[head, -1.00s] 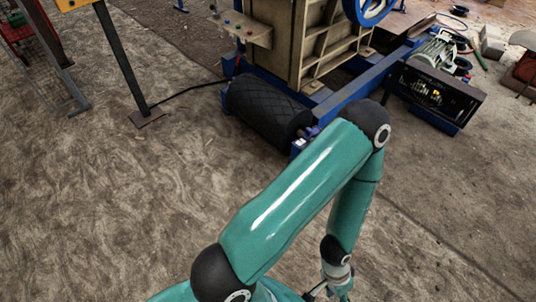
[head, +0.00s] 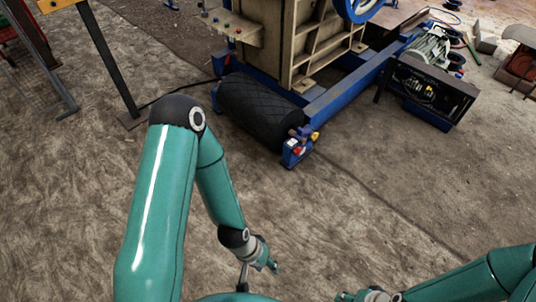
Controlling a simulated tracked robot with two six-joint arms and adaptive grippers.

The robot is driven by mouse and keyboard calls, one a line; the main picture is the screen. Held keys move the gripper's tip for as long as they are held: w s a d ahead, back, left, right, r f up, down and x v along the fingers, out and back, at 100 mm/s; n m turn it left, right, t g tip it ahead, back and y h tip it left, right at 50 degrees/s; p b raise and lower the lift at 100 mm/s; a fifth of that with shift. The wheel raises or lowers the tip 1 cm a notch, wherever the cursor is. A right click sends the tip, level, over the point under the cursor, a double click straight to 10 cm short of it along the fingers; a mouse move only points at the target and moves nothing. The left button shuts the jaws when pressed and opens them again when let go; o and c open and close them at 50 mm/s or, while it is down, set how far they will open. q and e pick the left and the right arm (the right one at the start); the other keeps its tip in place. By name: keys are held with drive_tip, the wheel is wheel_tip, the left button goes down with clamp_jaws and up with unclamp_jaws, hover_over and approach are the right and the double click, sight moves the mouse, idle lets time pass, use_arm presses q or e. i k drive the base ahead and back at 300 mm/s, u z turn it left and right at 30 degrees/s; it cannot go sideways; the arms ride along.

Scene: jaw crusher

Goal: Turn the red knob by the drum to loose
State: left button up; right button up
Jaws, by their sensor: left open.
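The black drum (head: 262,110) with a diamond-patterned surface lies at the foot of the crusher. A blue bracket (head: 291,159) stands at its near right end. A small red part, which looks like the red knob (head: 295,146), is on this bracket beside a yellow part; its setting is too small to read. My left gripper (head: 259,277) is open and empty, below the bracket in the picture and well apart from it. My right gripper (head: 352,297) shows at the bottom edge, partly cut off; its fingers are unclear.
The blue frame rail (head: 345,90) runs from the bracket to the back right. A motor box (head: 428,90) stands right of it. A post (head: 108,62) stands at the left. The ground in front of the drum is clear.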

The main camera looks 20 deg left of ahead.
sight(297, 151)
drive_tip(key=u, duration=0.4)
drive_tip(key=k, duration=0.55)
drive_tip(key=u, duration=0.35)
drive_tip(key=i, duration=1.6)
drive_tip(key=z, duration=1.5)
drive_tip(key=i, duration=0.2)
drive_tip(key=u, duration=3.2)
